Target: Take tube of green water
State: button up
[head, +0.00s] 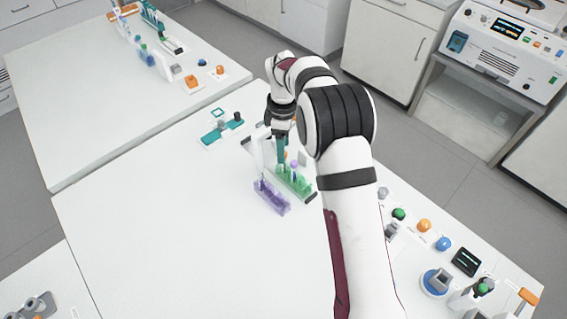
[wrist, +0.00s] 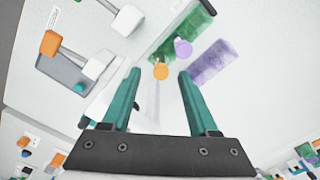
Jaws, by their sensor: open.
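A translucent green rack (head: 297,183) stands on the white table beside a translucent purple rack (head: 271,197). Both also show in the wrist view, the green rack (wrist: 196,22) near the top and the purple rack (wrist: 212,62) to its right. A purple round cap (wrist: 183,47) and an orange round cap (wrist: 160,71) show near the racks. My gripper (wrist: 158,74) is open, its teal fingers apart, with the orange cap appearing between the fingertips. In the head view my gripper (head: 281,158) points down at the racks. I cannot tell which tube holds green water.
A teal holder (head: 222,131) lies behind the racks to the left. Coloured knobs, including a blue one (head: 443,243), and a dark device (head: 466,262) line the right edge. The table's left front is clear. Another table (head: 90,130) stands behind.

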notch_tip(320, 180, down, 3)
jog(key=shift+s+f, duration=0.1)
jog(key=shift+f, duration=0.05)
grip_shut()
notch_tip(320, 180, up, 10)
jog(key=shift+r, duration=0.1)
dwell(0.4)
